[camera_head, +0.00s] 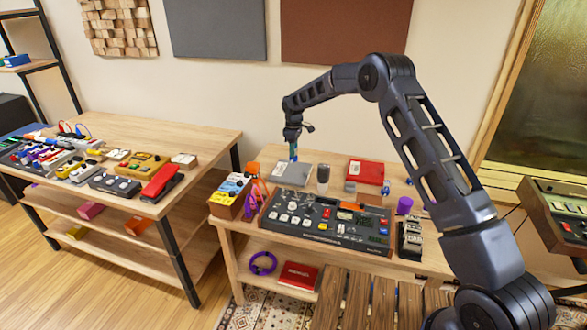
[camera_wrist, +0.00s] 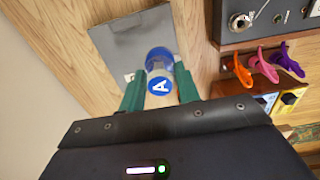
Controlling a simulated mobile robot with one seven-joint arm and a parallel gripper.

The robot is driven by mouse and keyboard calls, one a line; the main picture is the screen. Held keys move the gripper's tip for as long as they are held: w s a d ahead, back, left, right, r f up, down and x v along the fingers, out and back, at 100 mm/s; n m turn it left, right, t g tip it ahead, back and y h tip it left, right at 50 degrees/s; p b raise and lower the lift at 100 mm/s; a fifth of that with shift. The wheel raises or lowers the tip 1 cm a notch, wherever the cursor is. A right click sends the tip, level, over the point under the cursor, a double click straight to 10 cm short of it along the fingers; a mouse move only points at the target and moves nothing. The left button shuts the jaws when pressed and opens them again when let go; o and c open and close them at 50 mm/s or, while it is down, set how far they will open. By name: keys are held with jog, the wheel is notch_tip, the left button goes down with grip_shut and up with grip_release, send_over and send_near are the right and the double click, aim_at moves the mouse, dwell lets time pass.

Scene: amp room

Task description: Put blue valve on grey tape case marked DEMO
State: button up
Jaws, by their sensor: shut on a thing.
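The label's writing is too small to read. I cannot tell whether the valve touches the case.
A red case (camera_head: 366,172) and a dark-topped cylinder (camera_head: 323,176) stand right of the grey case. A large control panel (camera_head: 325,220) lies in front. Orange, pink and purple clips (camera_wrist: 265,65) sit close by. A second table (camera_head: 120,150) at left holds several pedals.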

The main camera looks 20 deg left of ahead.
notch_tip(320, 180, down, 10)
jog(key=shift+r, duration=0.1)
dwell(0.4)
jog(key=shift+f, duration=0.2)
jog(key=o, duration=1)
notch_tip(320, 180, up, 12)
jog(key=shift+r, duration=0.15)
